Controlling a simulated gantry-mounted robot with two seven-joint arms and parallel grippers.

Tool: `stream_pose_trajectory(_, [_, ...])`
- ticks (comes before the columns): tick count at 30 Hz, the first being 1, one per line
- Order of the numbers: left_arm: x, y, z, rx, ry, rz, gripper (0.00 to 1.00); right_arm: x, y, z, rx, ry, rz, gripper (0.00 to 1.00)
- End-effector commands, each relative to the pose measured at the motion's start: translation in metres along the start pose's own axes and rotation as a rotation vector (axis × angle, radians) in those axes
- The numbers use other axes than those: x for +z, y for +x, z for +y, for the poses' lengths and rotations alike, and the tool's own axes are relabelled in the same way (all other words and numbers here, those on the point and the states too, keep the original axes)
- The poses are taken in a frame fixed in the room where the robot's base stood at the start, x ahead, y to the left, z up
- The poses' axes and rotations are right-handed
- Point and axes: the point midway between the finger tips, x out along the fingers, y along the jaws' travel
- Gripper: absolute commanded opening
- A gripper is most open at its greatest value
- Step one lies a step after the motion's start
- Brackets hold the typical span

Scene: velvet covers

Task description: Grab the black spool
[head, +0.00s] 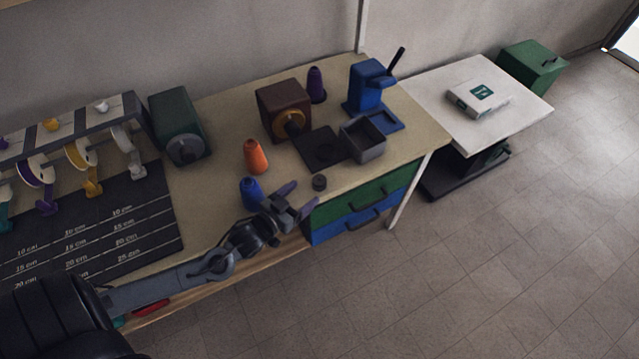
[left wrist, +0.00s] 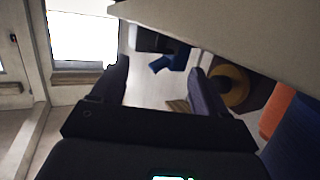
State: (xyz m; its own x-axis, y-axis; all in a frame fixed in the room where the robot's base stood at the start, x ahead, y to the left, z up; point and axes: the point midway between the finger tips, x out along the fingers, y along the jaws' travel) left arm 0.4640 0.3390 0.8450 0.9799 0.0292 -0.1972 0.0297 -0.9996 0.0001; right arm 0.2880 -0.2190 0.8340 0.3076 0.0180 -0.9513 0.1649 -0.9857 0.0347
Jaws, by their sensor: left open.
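Nothing shows between the fingers, and the gripper appears apart from the spool. In the left wrist view the open fingers (left wrist: 161,85) show, but I cannot make out the black spool there. My right gripper is not in view.
A blue cone spool (head: 250,194) stands close behind the left gripper, with an orange cone (head: 256,157) beyond. A grey open box (head: 363,140), brown box (head: 283,108) and blue press (head: 368,88) stand further back. Green and blue drawers (head: 363,204) sit under the bench.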

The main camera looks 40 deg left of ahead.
Motion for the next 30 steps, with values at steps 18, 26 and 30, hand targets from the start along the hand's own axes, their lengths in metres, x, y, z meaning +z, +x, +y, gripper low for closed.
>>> stream_pose_trajectory(18, [0.000,0.054,0.000,0.000,0.001,0.000,0.74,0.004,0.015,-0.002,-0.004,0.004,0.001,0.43])
stream_pose_trajectory(26, [-0.001,0.061,0.000,0.000,0.000,-0.001,0.74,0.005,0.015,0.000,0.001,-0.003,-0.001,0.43])
stream_pose_trajectory(30, [-0.001,0.061,0.000,0.000,0.000,-0.001,0.68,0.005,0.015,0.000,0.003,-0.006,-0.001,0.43])
